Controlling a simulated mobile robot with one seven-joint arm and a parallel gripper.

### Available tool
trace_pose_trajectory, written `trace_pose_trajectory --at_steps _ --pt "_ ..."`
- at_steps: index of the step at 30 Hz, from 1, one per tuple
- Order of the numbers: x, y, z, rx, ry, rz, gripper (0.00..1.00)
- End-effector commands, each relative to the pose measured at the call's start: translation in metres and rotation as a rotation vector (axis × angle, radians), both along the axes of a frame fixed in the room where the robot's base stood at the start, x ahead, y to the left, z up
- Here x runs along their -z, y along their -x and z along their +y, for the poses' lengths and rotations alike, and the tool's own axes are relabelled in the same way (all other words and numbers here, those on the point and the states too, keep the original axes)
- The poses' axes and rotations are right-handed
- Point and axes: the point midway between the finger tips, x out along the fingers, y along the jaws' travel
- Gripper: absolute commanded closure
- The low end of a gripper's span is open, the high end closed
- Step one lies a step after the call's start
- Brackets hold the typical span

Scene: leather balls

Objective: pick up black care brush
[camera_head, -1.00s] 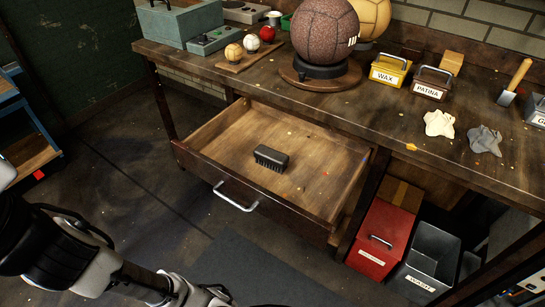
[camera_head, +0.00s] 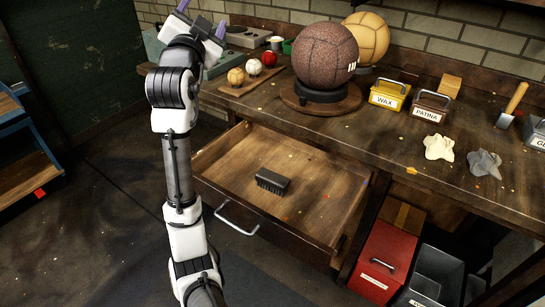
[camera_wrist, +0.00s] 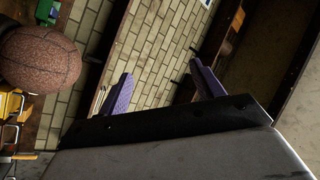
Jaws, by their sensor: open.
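The black care brush (camera_head: 273,181) lies on the bottom of the open wooden drawer (camera_head: 225,165), in its middle, with bristles showing along its front side. My gripper (camera_head: 202,17) is raised high at the upper left, above the bench's left end and well away from the brush. Its two purple fingers are spread apart with nothing between them. In the wrist view the purple fingers (camera_wrist: 158,90) also stand apart, facing the brick wall. The brush does not show in the wrist view.
The workbench (camera_head: 400,160) above the drawer holds a large brown ball (camera_head: 325,55) on a stand, a yellow WAX box (camera_head: 389,95), a PATINA box (camera_head: 430,105) and two cloths. Small balls sit on a board at left. A red bin (camera_head: 378,265) stands below. The drawer is open from above.

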Motion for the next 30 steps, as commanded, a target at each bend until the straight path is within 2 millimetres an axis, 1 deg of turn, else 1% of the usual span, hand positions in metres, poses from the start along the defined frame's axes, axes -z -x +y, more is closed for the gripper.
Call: trace_pose_trajectory --at_steps 1,2,3,5,6,8,9,11,12,15,19,23,30 --pt "0.028 -0.030 -0.042 0.074 -0.120 0.149 0.34" --pt "0.049 -0.044 -0.065 0.119 -0.198 0.240 0.34" --pt "0.078 -0.057 -0.093 0.181 -0.309 0.356 0.34" --pt "0.125 -0.068 -0.128 0.274 -0.482 0.529 0.34" --pt "0.158 -0.070 -0.145 0.339 -0.600 0.640 0.34" --pt "0.203 -0.065 -0.163 0.437 -0.773 0.802 0.34" --pt "0.231 -0.058 -0.168 0.502 -0.880 0.905 0.34" --pt "0.265 -0.046 -0.169 0.596 -1.021 1.043 0.34" --pt "0.283 -0.036 -0.167 0.655 -1.100 1.125 0.34" --pt "0.312 -0.015 -0.155 0.775 -1.244 1.286 0.34" --pt "0.328 0.000 -0.144 0.869 -1.331 1.398 0.34" --pt "0.343 0.005 -0.142 0.897 -1.349 1.424 0.34" --pt "0.390 0.005 -0.143 0.897 -1.345 1.420 0.34"
